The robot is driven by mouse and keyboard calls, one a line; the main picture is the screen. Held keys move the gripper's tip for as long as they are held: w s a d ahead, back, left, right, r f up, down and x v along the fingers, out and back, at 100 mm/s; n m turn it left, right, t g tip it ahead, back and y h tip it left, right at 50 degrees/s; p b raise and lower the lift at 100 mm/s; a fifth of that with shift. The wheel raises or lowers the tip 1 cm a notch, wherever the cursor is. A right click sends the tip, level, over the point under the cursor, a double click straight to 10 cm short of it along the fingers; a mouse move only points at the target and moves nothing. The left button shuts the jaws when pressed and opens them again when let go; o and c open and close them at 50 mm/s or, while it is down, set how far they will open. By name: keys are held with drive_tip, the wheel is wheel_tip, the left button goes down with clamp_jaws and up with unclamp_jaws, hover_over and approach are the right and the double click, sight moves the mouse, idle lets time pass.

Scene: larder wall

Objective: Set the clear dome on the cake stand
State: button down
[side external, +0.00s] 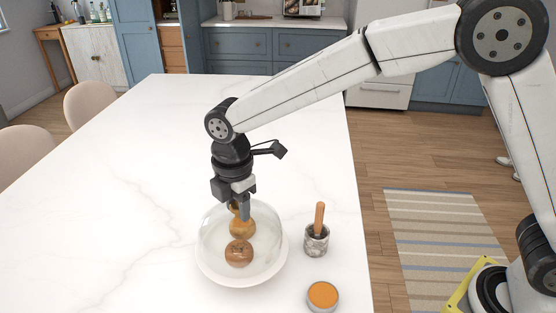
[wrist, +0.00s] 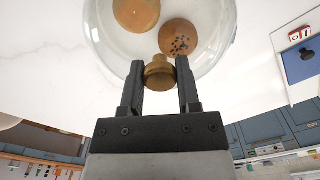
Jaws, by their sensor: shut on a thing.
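The clear dome (side external: 209,232) is upright over the white cake stand (side external: 237,285), and the stand's rim shows around its lower edge. I cannot tell whether the dome touches the stand. Two brown buns, one nearer (side external: 239,254) and one farther (side external: 242,229), show through the dome. My gripper (side external: 240,207) is above the dome, pointing down. In the wrist view my gripper (wrist: 159,74) has its fingers on both sides of the dome's brass-coloured knob (wrist: 160,74). The dome (wrist: 218,40) also shows there, with the buns seen through it.
A grey stone mortar (side external: 316,242) with a wooden pestle (side external: 319,215) stands just right of the stand. A round tin with an orange top (side external: 323,294) is at the front right, near the table's edge. The white marble table (side external: 130,190) is clear to the left and behind.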

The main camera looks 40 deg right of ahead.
idle(0.4)
drive_tip(key=shift+c, duration=1.2)
unclamp_jaws()
drive_tip(key=shift+r, duration=4)
drive_tip(key=shift+d, duration=0.1)
drive_tip(key=s+d+f+m+t, duration=0.1)
drive_tip(key=s+d+f+m, duration=0.3)
drive_tip(key=d+m, duration=0.2)
drive_tip(key=s+d+f+m, duration=0.4)
drive_tip(key=d+m, duration=0.3)
drive_tip(key=d, duration=0.2)
drive_tip(key=s+d+f+m+t, duration=0.1)
drive_tip(key=s+d+f+m, duration=0.3)
drive_tip(key=s+d+m, duration=0.2)
drive_tip(key=d, duration=0.2)
drive_tip(key=shift+s+d+f+t, duration=0.2)
drive_tip(key=shift+d+f+t, duration=0.05)
drive_tip(key=shift+d+t, duration=0.1)
